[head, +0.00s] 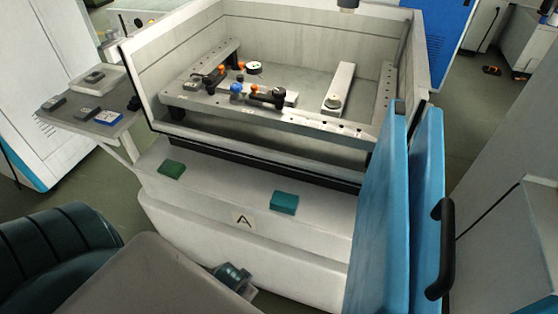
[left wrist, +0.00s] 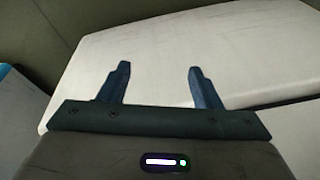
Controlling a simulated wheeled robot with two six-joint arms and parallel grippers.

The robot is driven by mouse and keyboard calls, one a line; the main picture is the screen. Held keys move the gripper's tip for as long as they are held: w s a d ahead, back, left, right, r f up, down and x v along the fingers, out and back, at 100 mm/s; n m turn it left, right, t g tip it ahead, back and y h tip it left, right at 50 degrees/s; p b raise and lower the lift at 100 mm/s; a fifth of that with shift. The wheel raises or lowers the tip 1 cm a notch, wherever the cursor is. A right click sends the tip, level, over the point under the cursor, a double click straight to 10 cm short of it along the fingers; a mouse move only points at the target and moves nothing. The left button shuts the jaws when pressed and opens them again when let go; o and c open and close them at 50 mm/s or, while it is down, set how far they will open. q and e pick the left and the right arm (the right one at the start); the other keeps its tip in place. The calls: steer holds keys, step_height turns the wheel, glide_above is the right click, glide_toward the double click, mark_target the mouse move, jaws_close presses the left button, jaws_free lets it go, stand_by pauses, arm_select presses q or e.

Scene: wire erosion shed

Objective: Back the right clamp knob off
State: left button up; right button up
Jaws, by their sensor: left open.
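Small clamp parts sit on the grey frame (head: 200,103) inside the open machine tank in the head view. A black knob (head: 279,93) stands on the right of this group, beside a light plate. A blue round knob (head: 237,88) is to its left, with small orange parts near it. I cannot tell for sure which piece is the right clamp knob. My left gripper (left wrist: 158,68) shows in the left wrist view, open and empty, over a white surface (left wrist: 240,60). No knob is in that view.
The tank wall (head: 250,143) stands in front of the frame. A light bar with a round piece (head: 333,103) lies to the right. Blue door panels (head: 395,215) stand at the right. A side shelf (head: 115,128) holds small items.

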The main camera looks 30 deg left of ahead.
mark_target(278, 97)
arm_select(q)
step_height(278, 97, up, 25)
steer(key=w+t+p, duration=0.1)
steer(key=t+p, duration=0.1)
steer(key=p, duration=0.2)
steer(key=w+a+r+n+t+y+p, duration=0.1)
steer(key=w+a+r+t, duration=0.3)
steer(key=w, duration=0.9)
steer(key=w+a+r+n+t+y+p, duration=0.1)
steer(key=w+a+r+n+t+y, duration=0.1)
steer(key=w+r, duration=0.5)
steer(key=w+a+r+n+t+y+p, duration=0.2)
steer(key=w+a+r+t, duration=0.3)
steer(key=w, duration=1.3)
steer(key=shift+w+a+r+t+y, duration=0.1)
steer(key=shift+w+a+t+y, duration=0.1)
steer(key=shift+a, duration=0.35)
steer(key=shift+w+a+r+t+y, duration=0.1)
steer(key=shift+w+a+t+y, duration=0.1)
steer(key=shift+a, duration=0.3)
steer(key=shift+w+a+f, duration=0.1)
steer(key=shift+w+f, duration=0.05)
arm_select(e)
step_height(278, 97, up, 8)
steer(key=s, duration=0.2)
steer(key=shift+s+f, duration=0.1)
